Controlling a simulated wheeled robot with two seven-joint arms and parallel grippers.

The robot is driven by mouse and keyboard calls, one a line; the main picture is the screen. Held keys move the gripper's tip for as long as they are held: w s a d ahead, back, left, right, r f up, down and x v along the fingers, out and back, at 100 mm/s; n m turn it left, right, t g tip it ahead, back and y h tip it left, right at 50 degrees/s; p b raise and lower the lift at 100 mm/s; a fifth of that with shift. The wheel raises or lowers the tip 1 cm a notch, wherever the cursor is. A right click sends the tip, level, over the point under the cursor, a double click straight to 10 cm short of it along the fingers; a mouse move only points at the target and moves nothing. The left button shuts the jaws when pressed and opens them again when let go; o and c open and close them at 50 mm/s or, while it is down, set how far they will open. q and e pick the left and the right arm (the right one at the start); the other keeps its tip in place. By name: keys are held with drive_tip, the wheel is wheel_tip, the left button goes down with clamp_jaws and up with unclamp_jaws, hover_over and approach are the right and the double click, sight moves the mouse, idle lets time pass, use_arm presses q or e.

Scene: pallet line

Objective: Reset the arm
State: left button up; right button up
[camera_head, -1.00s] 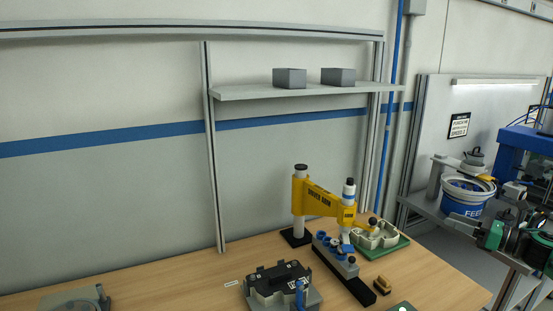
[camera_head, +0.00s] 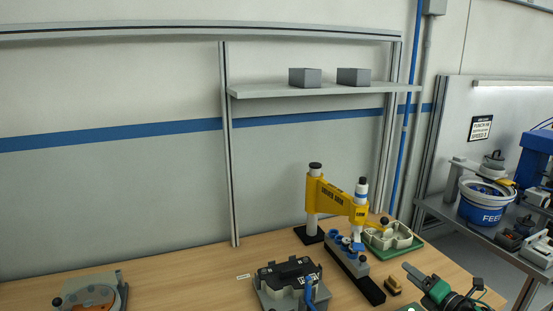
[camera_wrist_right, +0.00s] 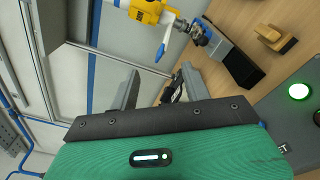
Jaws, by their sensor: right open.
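My right gripper (camera_head: 408,268) comes in at the lower right of the head view, its green body (camera_head: 437,290) over the front right part of the wooden bench (camera_head: 215,270). In the right wrist view its two grey fingers (camera_wrist_right: 160,88) stand apart with nothing between them. The yellow driver arm (camera_head: 335,196) on its post stands farther back and left, apart from the gripper; it also shows at the top of the wrist view (camera_wrist_right: 145,10). My left gripper is not in view.
A grey block with blue parts (camera_head: 345,255), a green tray (camera_head: 410,244), a small yellow-brown brush-like piece (camera_head: 393,285) and a black-topped fixture (camera_head: 288,282) crowd the bench's right half. Another fixture (camera_head: 92,292) sits at left. A blue-and-white feeder (camera_head: 485,208) stands right.

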drive_tip(key=s+a+f+m+g+h, duration=0.3)
drive_tip(key=s+a+f+m+h, duration=0.3)
drive_tip(key=s+a+f+m, duration=0.7)
drive_tip(key=s+a+f+m+g+h, duration=0.1)
drive_tip(key=s+m+g, duration=0.5)
drive_tip(key=s, duration=0.7)
drive_tip(key=s+a+f+m+g, duration=0.1)
drive_tip(key=s+f+m+g, duration=0.15)
drive_tip(key=s+m, duration=0.85)
drive_tip(key=s+f+n+g+b, duration=0.1)
drive_tip(key=s+f+b, duration=0.15)
drive_tip(key=f, duration=1.65)
drive_tip(key=s+f+n+g+b, duration=0.2)
drive_tip(key=f+b, duration=0.1)
drive_tip(key=f, duration=1.5)
drive_tip(key=s+d+f+b, duration=0.3)
drive_tip(key=s+f+b, duration=0.1)
drive_tip(key=s+f, duration=1.4)
wheel_tip(320, 180, down, 4)
drive_tip(key=shift+s+f+g, duration=0.1)
drive_tip(key=shift+s+g, duration=0.15)
drive_tip(key=shift+g, duration=0.1)
